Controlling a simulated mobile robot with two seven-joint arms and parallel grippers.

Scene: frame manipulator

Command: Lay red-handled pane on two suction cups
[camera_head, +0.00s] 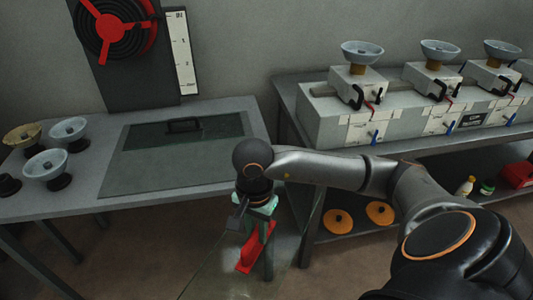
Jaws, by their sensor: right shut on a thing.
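My right gripper (258,225) is at the lower centre, pointing down and shut on the red handle (250,252). The handle belongs to a clear glass pane (222,282), whose faint edges run down out of the picture. The pane hangs over the floor in front of the tables. Pale suction cups stand on white blocks on the right bench: one at the left (362,53), one in the middle (440,50) and one at the right (502,50). The gripper is well in front of and left of them. My left gripper is not in view.
The left table (85,190) bears a dark-handled pane (165,133) and several loose cups (45,165). A gap separates it from the right bench (290,95). Orange discs (339,221), small bottles and a red box lie on the lower shelf.

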